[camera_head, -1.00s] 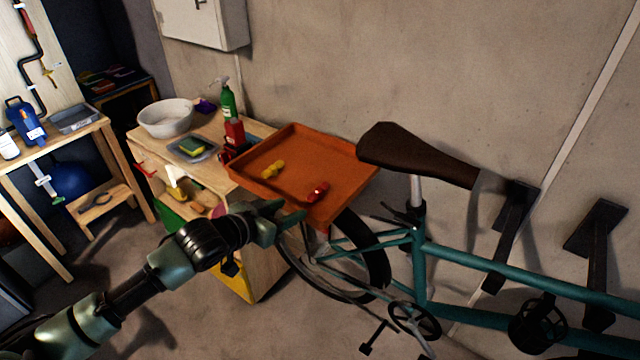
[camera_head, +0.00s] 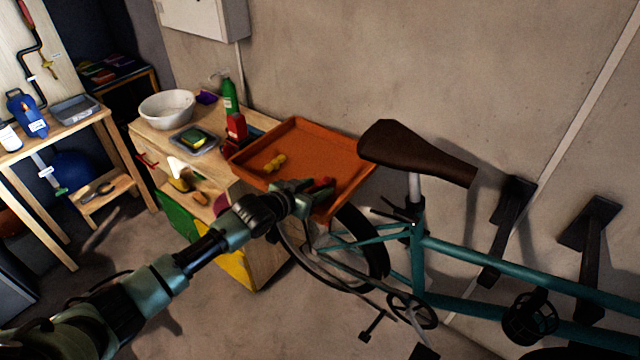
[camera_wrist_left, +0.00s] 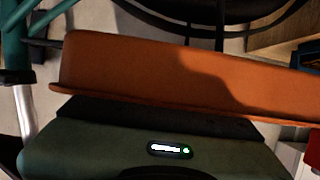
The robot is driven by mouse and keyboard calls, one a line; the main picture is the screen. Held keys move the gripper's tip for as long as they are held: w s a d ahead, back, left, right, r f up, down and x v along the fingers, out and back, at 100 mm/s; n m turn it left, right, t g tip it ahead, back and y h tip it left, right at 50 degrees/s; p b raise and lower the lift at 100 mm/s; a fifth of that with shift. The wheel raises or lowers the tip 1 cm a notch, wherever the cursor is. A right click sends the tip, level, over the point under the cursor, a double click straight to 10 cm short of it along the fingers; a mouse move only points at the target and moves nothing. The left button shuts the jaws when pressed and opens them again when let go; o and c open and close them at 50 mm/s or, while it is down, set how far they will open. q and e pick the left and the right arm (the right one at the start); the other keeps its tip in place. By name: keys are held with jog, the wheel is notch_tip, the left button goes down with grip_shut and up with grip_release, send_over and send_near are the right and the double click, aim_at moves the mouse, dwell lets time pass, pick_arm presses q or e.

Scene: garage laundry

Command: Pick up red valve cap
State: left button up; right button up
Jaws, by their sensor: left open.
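The red valve cap (camera_head: 327,183) lies on the orange tray (camera_head: 340,150), near its front edge. My left gripper (camera_head: 308,189) is at the tray's front rim, right beside the cap, and partly covers it in the head view. The gripper is open; I cannot tell whether it touches the cap. In the left wrist view the orange tray wall (camera_wrist_left: 180,75) fills the middle, and I cannot make out the cap there. My right gripper is not in view.
Yellow pieces (camera_head: 275,163) lie in the tray left of the cap. A red tool (camera_head: 236,128), green bottle (camera_head: 229,96) and white basin (camera_head: 167,109) stand on the workbench to the left. A teal bicycle's brown saddle (camera_head: 415,155) is close to the tray's right.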

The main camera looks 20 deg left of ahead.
pick_arm(q)
jog(key=shift+w, duration=0.15)
jog(key=c, duration=0.9)
jog(key=shift+f, duration=0.1)
grip_shut()
